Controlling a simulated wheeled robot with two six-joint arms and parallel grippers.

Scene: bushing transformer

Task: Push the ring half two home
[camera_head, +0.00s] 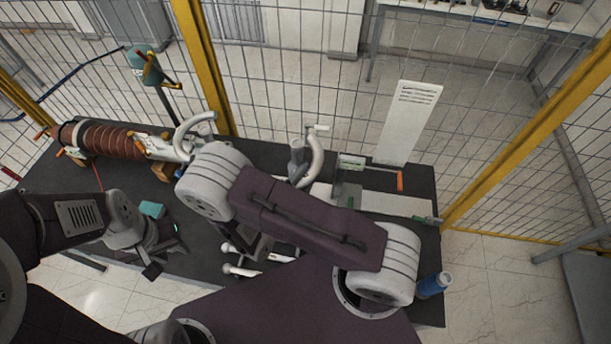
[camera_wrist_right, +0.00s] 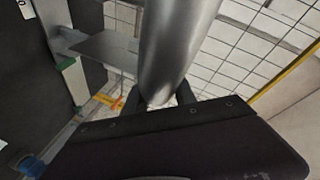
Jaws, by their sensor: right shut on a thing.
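My left gripper (camera_head: 158,258) hangs over the front left of the dark table and holds nothing that I can see; its finger gap is unclear. My right gripper (camera_wrist_right: 158,104) is shut on a smooth grey metal part (camera_wrist_right: 175,45) in the right wrist view. In the head view my right arm covers this gripper. A white curved piece (camera_head: 316,158) stands beyond that arm, beside a grey upright part (camera_head: 297,160). Another white curved piece (camera_head: 188,128) is at the right end of the brown ribbed bushing (camera_head: 112,140). I cannot tell which is ring half two.
A green and white fixture (camera_head: 348,192) with an orange-ended piece (camera_head: 400,180) lies on the right of the table (camera_head: 425,180). A white sign (camera_head: 408,122) stands behind it. A blue bottle (camera_head: 433,285) is at the right edge. White-ended rods (camera_head: 240,269) lie in front. Fencing runs behind.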

